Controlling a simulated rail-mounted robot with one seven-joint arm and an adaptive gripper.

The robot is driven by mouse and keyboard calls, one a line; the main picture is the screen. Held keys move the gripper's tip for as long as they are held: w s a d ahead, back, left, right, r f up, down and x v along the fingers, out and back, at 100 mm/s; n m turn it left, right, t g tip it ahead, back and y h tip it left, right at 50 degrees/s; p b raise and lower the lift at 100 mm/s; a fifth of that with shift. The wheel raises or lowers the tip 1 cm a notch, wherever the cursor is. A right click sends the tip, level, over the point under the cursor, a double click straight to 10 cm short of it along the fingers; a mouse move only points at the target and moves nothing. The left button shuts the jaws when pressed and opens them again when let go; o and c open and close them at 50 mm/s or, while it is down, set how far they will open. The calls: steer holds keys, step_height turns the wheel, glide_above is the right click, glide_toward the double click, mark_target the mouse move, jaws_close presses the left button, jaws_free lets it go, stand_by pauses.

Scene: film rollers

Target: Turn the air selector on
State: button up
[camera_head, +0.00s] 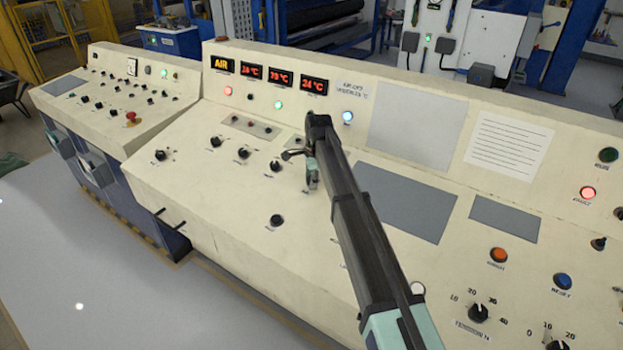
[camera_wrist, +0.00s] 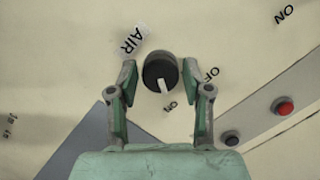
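The air selector (camera_wrist: 160,71) is a round black knob with a white pointer mark, next to an "AIR" label (camera_wrist: 133,40) in the wrist view. My gripper (camera_wrist: 158,66) is open, with one finger on each side of the knob. The right fingertip appears very close to the knob; I cannot tell whether either finger touches it.
A grey plate with a red button (camera_wrist: 284,106) and a dark button (camera_wrist: 231,138) is on the right in the wrist view. An "AIR" display (camera_head: 221,64) stands behind.

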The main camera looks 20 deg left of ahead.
stand_by(0.3)
step_height(320, 180, up, 12)
steer(key=s+d, duration=0.1)
steer(key=shift+d, duration=0.3)
steer(key=shift+s+f, duration=0.1)
stand_by(0.3)
